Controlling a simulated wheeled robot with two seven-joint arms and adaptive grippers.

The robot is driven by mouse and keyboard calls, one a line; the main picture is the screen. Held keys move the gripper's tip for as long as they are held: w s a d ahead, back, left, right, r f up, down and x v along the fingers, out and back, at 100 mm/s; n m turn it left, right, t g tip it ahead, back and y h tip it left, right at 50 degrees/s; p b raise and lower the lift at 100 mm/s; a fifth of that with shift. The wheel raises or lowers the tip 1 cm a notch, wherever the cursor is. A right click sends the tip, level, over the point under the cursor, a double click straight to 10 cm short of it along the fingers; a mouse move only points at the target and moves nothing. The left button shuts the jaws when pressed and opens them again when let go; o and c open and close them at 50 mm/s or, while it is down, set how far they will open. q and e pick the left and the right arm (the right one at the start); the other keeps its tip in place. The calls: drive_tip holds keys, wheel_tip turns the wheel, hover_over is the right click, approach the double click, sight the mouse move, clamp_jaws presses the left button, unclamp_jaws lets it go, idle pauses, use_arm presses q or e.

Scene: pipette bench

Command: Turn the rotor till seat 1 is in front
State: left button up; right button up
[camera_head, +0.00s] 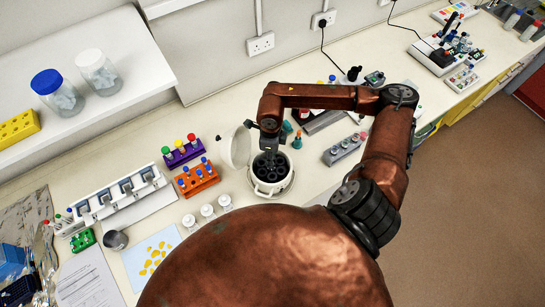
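A small white centrifuge (281,190) stands on the bench with its round lid (237,146) open to the left. Its dark rotor (272,175) shows several seats inside the bowl. Seat numbers are too small to read. My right gripper (270,156) points down over the back of the rotor, with its fingertips at or just above it. Whether they touch the rotor or are open or shut is too small to tell. The gripper hides the rear of the rotor. My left gripper is not in view.
An orange tube rack (199,181) and a purple rack (184,155) stand left of the centrifuge. Several white-capped jars (207,211) stand front-left. A grey rack (345,149) stands to the right. A shelf (110,42) overhangs the back left.

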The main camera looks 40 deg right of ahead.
drive_tip(key=shift+f+p, duration=0.35)
drive_tip(key=shift+f, duration=1.45)
drive_tip(key=shift+c, duration=0.7)
clamp_jaws()
